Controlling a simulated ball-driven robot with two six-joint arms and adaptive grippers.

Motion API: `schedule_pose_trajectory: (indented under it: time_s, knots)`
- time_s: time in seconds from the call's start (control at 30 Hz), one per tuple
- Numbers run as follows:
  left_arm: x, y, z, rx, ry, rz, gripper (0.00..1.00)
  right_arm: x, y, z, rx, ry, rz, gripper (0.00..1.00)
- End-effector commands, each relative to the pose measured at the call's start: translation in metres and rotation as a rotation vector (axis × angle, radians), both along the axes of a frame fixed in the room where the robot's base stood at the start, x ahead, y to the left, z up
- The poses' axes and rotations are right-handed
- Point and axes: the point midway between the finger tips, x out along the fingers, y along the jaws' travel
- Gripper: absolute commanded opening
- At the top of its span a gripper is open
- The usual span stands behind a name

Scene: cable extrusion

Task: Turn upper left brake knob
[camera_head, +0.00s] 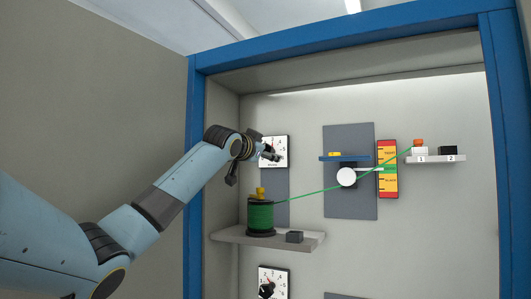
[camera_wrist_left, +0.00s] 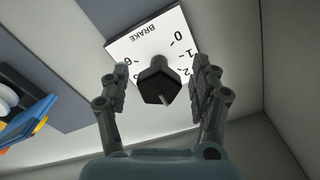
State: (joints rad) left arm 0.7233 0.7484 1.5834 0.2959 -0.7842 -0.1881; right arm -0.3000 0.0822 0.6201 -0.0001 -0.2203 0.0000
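The upper left brake dial (camera_head: 278,146) is a white plate on the back wall, partly covered by my left gripper in the head view. In the left wrist view the brake dial plate (camera_wrist_left: 178,40) carries the word BRAKE and printed numbers. Its black knob (camera_wrist_left: 159,88) has a pale pointer and sits between my fingers. My left gripper (camera_wrist_left: 161,85) is open, with one finger on each side of the knob and gaps showing. It also shows in the head view (camera_head: 268,155). My right gripper is not in view.
A green cable runs right past a white roller (camera_head: 347,177). A lower dial (camera_head: 278,277) is on the wall. A blue frame (camera_head: 195,130) borders the cabinet.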

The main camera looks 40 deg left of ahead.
Motion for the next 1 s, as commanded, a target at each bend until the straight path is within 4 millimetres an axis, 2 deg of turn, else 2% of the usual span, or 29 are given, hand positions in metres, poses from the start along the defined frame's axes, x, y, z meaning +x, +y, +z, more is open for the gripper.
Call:
schedule_pose_trajectory:
  time_s: [0.27,0.37,0.7,0.83,1.0]
  knots:
    - [0.000,0.000,0.003,-0.002,-0.001,0.000,0.63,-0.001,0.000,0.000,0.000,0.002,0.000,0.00]
    - [0.000,0.000,0.015,-0.002,-0.003,0.000,0.63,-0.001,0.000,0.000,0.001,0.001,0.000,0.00]
    - [0.000,0.000,0.081,-0.002,-0.004,-0.001,0.63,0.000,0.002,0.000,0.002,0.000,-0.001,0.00]
    - [0.000,0.000,0.095,-0.002,-0.002,0.000,0.63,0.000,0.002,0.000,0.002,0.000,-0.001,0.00]
    - [0.000,0.000,0.099,-0.001,0.002,0.000,0.63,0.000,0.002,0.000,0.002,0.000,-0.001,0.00]
